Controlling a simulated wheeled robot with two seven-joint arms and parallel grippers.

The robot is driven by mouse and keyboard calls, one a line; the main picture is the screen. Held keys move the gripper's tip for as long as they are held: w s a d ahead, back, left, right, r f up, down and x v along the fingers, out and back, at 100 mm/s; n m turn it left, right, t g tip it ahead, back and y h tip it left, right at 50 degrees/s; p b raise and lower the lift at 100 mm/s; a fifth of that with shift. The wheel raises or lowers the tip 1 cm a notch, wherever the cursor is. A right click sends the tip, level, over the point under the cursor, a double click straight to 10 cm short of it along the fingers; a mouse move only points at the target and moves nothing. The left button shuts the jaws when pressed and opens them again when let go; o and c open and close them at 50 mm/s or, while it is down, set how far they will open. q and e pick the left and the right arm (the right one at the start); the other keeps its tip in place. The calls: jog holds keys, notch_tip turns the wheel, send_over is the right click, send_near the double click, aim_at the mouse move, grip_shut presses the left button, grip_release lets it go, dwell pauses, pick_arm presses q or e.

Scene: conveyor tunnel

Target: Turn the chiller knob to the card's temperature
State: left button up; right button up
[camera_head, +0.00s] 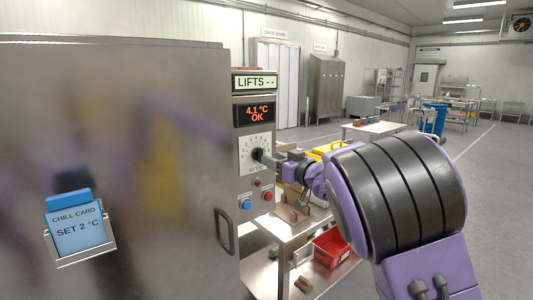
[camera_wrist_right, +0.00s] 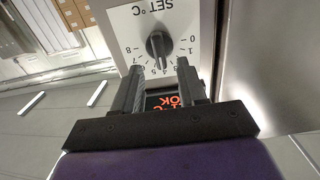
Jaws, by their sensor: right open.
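The chill card (camera_head: 77,232), a blue card reading "SET 2 °C", sits in a holder on the steel cabinet door at left. The chiller knob (camera_head: 257,154) is black, on a white dial (camera_head: 245,147) below a display (camera_head: 256,113) reading "4.1 °C OK". In the right wrist view the knob (camera_wrist_right: 158,45) appears upside down on its 0-to-8 scale, its pointer toward about 4. My right gripper (camera_head: 270,160) is at the dial. Its fingers (camera_wrist_right: 158,68) are apart, one on either side of the knob's line; contact cannot be told. My left gripper is out of view.
Blue and red buttons (camera_head: 268,196) sit below the dial. A sign (camera_head: 255,82) reads "LIFTS - -". A door handle (camera_head: 224,230) juts out below left.

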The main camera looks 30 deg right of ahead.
aim_at(260, 155)
jog(key=w+p, duration=0.1)
jog(key=w, duration=0.3)
jog(key=shift+w+a, duration=0.15)
jog(key=shift+w, duration=0.05)
grip_shut()
jog(key=shift+a+f+n+b, duration=0.1)
jog(key=shift+n+b, duration=1.1)
jog(key=shift+n, duration=0.9)
jog(key=shift+a+f+n+b, duration=0.1)
jog(key=shift+n+b, duration=1.05)
jog(key=shift+n, duration=0.95)
jog(key=shift+n, duration=0.3)
